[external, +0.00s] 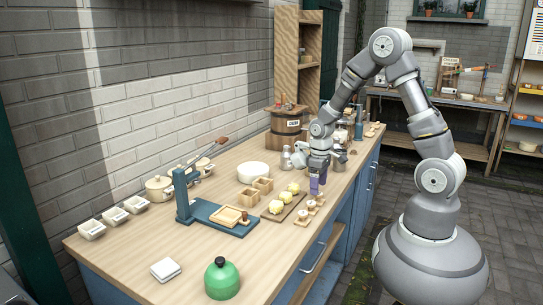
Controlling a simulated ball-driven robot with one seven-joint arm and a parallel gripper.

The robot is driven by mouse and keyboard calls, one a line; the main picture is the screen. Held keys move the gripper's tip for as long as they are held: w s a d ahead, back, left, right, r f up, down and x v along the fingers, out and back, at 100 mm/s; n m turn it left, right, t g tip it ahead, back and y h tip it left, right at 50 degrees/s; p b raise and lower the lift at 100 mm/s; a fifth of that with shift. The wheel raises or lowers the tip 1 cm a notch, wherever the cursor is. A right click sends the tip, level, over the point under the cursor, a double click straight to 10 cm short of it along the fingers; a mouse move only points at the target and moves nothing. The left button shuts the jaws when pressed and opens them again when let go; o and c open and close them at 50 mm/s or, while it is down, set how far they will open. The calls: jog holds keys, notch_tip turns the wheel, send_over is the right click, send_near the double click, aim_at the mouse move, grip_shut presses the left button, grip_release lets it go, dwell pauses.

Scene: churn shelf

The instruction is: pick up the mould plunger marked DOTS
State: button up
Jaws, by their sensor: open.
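Several small round wooden pieces, which look like the mould plungers (303,215), stand in a row near the front edge of the wooden counter (222,175). Any markings on them are too small to read, so I cannot tell which is marked DOTS. My gripper (315,190) points down from the arm, just above the far end of this row. It is open, with nothing visible between its fingers. Its tips partly hide what lies behind them, and I cannot tell whether they touch a piece.
Metal jugs (339,157) crowd the gripper's far side.

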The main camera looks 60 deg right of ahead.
aim_at(318, 198)
notch_tip(318, 198, down, 6)
jog(key=b, duration=0.2)
jog(key=shift+d+r+b, duration=0.15)
jog(key=shift+r+b, duration=0.05)
jog(key=shift+b, duration=0.2)
jog(key=shift+r, duration=0.1)
jog(key=c, duration=1.1)
jog(key=shift+r, duration=0.15)
